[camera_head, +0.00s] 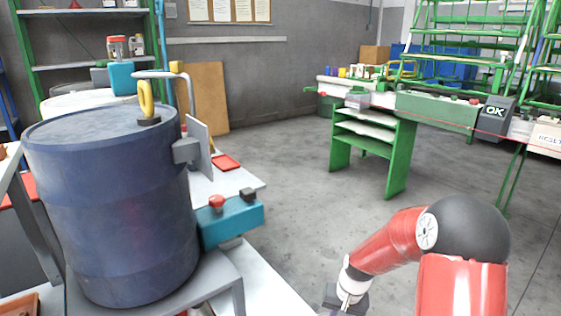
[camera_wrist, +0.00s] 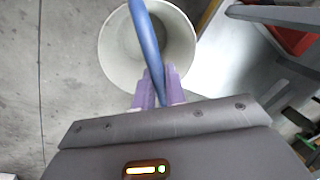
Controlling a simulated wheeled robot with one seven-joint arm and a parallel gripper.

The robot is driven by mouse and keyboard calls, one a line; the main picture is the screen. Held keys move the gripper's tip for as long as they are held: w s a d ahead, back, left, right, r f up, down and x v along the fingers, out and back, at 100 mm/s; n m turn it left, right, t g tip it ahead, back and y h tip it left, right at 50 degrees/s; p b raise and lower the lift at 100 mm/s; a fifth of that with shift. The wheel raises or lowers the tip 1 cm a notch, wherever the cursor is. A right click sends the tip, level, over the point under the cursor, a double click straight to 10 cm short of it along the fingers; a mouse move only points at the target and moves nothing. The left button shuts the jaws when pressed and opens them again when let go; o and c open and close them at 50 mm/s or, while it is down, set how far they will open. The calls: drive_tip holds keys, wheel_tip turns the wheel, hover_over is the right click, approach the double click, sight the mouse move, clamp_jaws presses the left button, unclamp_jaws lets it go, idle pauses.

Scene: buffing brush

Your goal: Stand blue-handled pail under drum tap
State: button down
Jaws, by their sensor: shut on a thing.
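In the wrist view a pale grey-white pail (camera_wrist: 112,50) hangs in front of my gripper (camera_wrist: 159,82), its open mouth towards the camera. Its blue handle (camera_wrist: 146,32) runs between my purple fingers, which are shut on it. The inside of the pail looks empty. The head view shows a large dark blue drum (camera_head: 112,200) at the left on a grey stand (camera_head: 222,276). I cannot clearly make out its tap. In the head view my arm reaches down at the bottom right, and the fingers and pail are out of sight below the frame.
A teal box (camera_head: 232,222) with a red button sits beside the drum. A green shelf table (camera_head: 372,150) stands further back. The grey floor (camera_head: 300,190) between is clear. Grey stand bars (camera_wrist: 290,14) show right of the pail.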

drive_tip(key=shift+s+d+f+n+p, duration=0.1)
drive_tip(key=shift+s+f+n+p, duration=0.15)
drive_tip(key=shift+s+n, duration=0.35)
drive_tip(key=shift+s+f+n+p, duration=0.25)
drive_tip(key=shift+s+n, duration=0.2)
drive_tip(key=shift+n, duration=0.15)
drive_tip(key=shift+r, duration=0.1)
